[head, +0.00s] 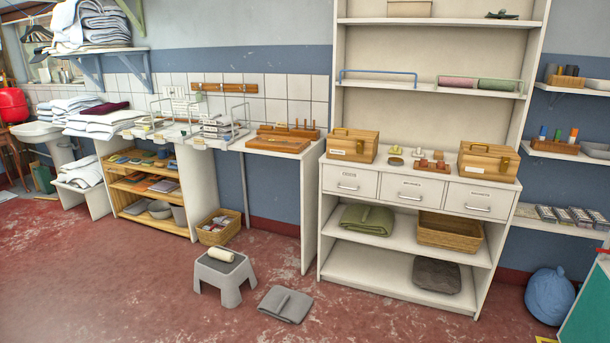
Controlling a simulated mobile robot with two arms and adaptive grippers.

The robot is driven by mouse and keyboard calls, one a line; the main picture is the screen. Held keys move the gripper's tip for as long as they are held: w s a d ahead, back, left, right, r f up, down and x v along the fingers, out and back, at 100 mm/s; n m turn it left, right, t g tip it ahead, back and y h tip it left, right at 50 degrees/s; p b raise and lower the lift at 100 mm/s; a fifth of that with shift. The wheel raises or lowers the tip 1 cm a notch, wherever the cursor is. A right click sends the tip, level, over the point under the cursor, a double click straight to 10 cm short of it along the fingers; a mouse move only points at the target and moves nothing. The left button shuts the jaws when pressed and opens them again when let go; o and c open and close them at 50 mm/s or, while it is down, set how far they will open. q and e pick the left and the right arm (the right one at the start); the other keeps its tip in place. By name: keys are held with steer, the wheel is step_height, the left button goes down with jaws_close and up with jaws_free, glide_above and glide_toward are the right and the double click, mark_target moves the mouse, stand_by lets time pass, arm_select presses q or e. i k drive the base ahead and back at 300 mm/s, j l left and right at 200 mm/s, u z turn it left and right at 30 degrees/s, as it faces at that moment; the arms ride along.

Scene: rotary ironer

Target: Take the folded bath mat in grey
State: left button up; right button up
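A light grey folded mat or cloth (286,304) lies flat on the red floor, just right of a grey step stool. A darker grey, thicker folded piece (437,275) lies on the bottom shelf of the white cabinet. A green folded piece (366,219) of similar shape lies on the shelf above, at the left. I cannot tell for certain which grey piece is the bath mat. Neither of my grippers is in view.
The grey step stool (224,276) has a cream roll on top. A wicker basket (449,231) shares the green piece's shelf in the white cabinet (330,271). A small basket (219,228) and a blue sack (550,296) stand on the floor. The front floor is mostly clear.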

mark_target(282, 303)
steer(key=i+j+u, duration=0.2)
steer(key=i+u, duration=0.15)
steer(key=i, duration=0.3)
steer(key=i+u, duration=0.35)
steer(key=i, duration=0.3)
steer(key=i+l+u, duration=0.15)
steer(key=i+u, duration=0.2)
steer(key=i, duration=0.3)
steer(key=i+j+z, duration=0.1)
steer(key=i+z, duration=0.2)
steer(key=i, duration=0.25)
steer(key=i+j+z, duration=0.15)
steer(key=i+z, duration=0.15)
steer(key=i, duration=0.2)
